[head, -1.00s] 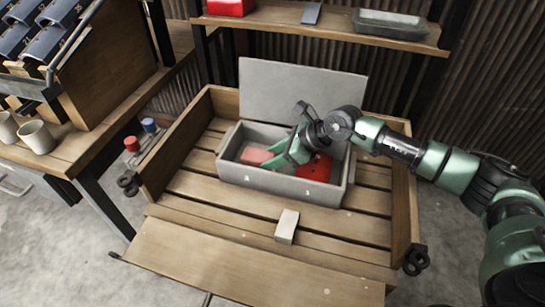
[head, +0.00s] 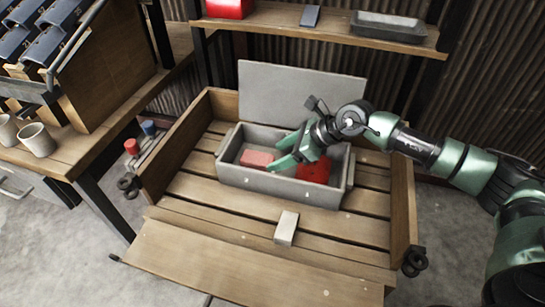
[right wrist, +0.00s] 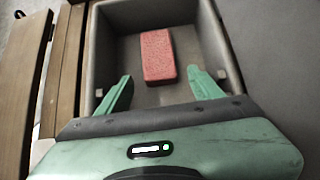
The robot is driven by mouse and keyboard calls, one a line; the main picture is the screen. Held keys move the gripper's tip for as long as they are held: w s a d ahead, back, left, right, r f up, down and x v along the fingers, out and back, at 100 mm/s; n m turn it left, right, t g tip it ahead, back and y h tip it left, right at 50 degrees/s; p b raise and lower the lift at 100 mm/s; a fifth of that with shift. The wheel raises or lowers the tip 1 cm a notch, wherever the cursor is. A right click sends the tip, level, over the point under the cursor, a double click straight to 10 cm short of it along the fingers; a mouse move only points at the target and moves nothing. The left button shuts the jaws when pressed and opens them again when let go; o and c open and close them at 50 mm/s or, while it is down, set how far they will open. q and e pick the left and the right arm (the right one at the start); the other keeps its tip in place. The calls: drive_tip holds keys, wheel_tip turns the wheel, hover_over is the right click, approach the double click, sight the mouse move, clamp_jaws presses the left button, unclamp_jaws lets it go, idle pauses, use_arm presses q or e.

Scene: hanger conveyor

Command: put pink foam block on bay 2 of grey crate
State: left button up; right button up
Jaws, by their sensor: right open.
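The pink foam block (head: 257,159) lies flat on the floor of the grey crate (head: 282,185), in its left part. In the right wrist view the block (right wrist: 157,56) lies ahead of the fingertips and touches neither finger. My right gripper (head: 281,159) is open and empty, just right of the block over the crate; its fingers also show in the right wrist view (right wrist: 161,92). A red piece (head: 314,169) lies in the right part of the crate. The crate's bay numbers cannot be read. My left gripper is not in view.
The crate's grey lid (head: 300,92) stands open behind it. A small pale block (head: 286,228) lies on the slatted wooden cart (head: 210,205) in front. A shelf (head: 330,36) with a red box (head: 229,8) and grey tray (head: 394,27) is behind. Cups (head: 36,139) stand at left.

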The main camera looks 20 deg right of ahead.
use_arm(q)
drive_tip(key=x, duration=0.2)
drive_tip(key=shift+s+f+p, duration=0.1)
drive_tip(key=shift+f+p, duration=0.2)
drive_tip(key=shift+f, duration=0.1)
use_arm(e)
drive_tip(key=v, duration=0.8)
drive_tip(key=shift+s+d+r, duration=0.15)
drive_tip(key=shift+s, duration=0.05)
